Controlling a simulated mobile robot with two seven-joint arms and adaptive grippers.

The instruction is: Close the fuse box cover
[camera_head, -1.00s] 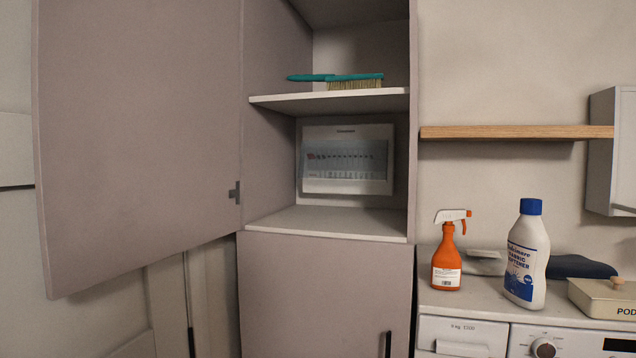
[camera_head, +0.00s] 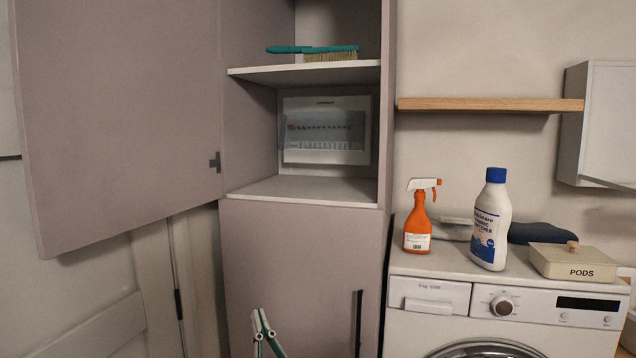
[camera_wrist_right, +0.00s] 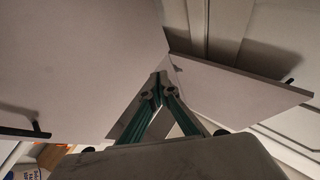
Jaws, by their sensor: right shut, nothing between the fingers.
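The fuse box (camera_head: 325,101) is a white framed panel on the back wall of the open tall cabinet's middle compartment. A row of breakers (camera_head: 322,127) shows behind its grey, see-through-looking cover (camera_head: 326,145). I cannot tell from here how far the cover stands from the frame. My right gripper (camera_head: 260,314) is at the bottom of the head view, in front of the lower cabinet door and well below the fuse box. It is shut and empty. Its fingers also show in the right wrist view (camera_wrist_right: 158,84). My left gripper is out of view.
The upper cabinet door (camera_head: 115,110) stands open to the left. A shelf (camera_head: 310,71) with a green brush (camera_head: 330,54) is above the fuse box; the compartment floor (camera_head: 305,189) is clear. A spray bottle (camera_head: 418,217), white bottle (camera_head: 491,222) and pods box (camera_head: 570,261) stand at right.

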